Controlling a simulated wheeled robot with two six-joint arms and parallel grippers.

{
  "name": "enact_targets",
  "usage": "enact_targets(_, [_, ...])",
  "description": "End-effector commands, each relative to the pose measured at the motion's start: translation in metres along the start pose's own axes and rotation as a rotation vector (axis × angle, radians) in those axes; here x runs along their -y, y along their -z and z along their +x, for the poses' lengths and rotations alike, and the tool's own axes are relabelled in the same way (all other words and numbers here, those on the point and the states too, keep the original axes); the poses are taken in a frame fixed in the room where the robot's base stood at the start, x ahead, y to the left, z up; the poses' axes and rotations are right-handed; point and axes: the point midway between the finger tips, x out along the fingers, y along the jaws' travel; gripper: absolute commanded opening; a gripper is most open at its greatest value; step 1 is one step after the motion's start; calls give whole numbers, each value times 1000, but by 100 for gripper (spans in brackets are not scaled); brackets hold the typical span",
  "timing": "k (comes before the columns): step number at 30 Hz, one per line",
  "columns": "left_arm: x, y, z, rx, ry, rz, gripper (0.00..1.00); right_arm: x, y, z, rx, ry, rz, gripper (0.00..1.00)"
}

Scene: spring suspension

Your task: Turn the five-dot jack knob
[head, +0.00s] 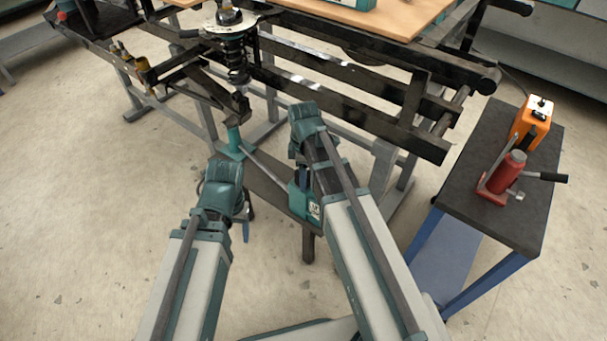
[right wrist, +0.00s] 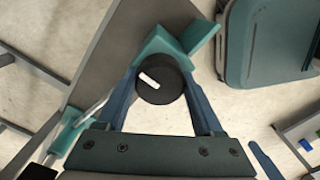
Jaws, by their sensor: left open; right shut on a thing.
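The jack knob (right wrist: 152,80) is round and black with a white bar mark, in the right wrist view. My right gripper (right wrist: 160,88) is shut on it, one blue finger on each side. Teal parts of the jack show just beyond the knob. In the head view, a teal jack box (head: 305,203) with a small white label stands on a dark bench under my right wrist; its dots are too small to count. The knob is hidden there. My left gripper (head: 245,224) is open and empty, left of the box and mostly behind its wrist.
A teal post (head: 234,139) stands under a black spring strut (head: 238,65) on a dark frame (head: 340,82). A cart (head: 467,214) at right carries a red bottle jack (head: 508,172) and an orange device (head: 533,118). The floor at left is clear.

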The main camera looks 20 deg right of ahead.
Motion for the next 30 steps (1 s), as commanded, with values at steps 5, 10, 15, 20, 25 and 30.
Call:
enact_targets(5, [0, 0, 0, 0, 0, 0, 64, 0, 0, 0, 0, 0, -6, 13])
enact_targets(10, [0, 0, 0, 0, 0, 0, 64, 0, 0, 0, 0, 0, -4, 99])
enact_targets(15, [0, 0, 0, 0, 0, 0, 64, 0, 0, 0, 0, 0, -3, 99])
enact_targets(20, [0, 0, -1, 0, 0, 0, 64, 0, 0, -1, 0, 0, -2, 99])
enact_targets(25, [1, 0, -8, 0, 0, 0, 64, 0, 0, -8, 0, 0, -2, 99])
enact_targets(30, [2, -2, -25, 0, 0, 0, 64, 0, 0, -25, 0, 0, -2, 99])
